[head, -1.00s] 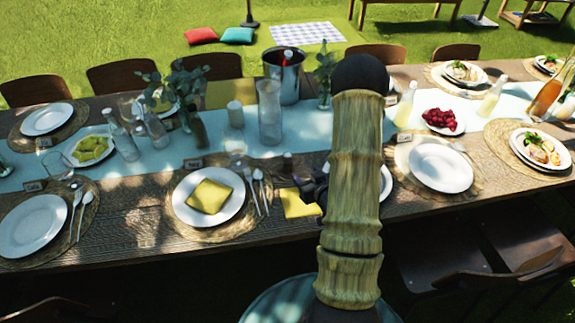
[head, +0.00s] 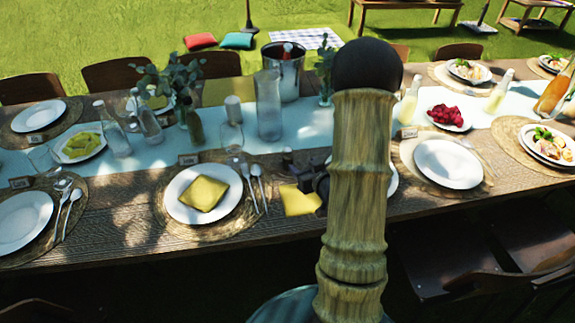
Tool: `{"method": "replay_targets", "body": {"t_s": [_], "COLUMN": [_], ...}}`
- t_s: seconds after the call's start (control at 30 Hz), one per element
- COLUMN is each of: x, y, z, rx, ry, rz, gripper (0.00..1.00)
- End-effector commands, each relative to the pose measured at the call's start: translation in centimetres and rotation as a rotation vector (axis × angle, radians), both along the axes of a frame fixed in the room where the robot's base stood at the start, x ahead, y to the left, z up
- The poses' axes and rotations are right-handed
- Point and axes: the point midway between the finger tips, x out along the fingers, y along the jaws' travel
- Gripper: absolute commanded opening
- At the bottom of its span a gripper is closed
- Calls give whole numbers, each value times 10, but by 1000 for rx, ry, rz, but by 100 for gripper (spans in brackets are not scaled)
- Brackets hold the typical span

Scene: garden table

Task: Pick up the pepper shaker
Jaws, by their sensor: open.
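A small dark upright shaker (head: 288,156) stands on the table just beyond the yellow napkin at the middle; it is too small to tell surely that it is the pepper shaker. My dark gripper (head: 304,180) is low over the table, on the near right side of the shaker and apart from it in the picture. It looks empty. Its fingers are small and dark in this view, and my arm covers the area to its right.
A yellow napkin (head: 299,201) lies just below my gripper. A plate with a folded yellow napkin (head: 204,194) and cutlery is to the left. A glass carafe (head: 268,105) and a metal bucket (head: 285,75) stand behind. Another plate (head: 447,164) is to the right.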

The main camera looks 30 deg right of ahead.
Motion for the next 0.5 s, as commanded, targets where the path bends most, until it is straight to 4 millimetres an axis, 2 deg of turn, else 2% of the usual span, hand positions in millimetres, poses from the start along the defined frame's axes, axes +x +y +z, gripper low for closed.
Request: {"method": "replay_targets", "body": {"t_s": [0.27,0.5], "x": [4,35], "y": [1,-1], "z": [-5,-14], "rx": [-3,-2], "ry": [-2,0], "rz": [-2,-1], "gripper": [55,55]}}
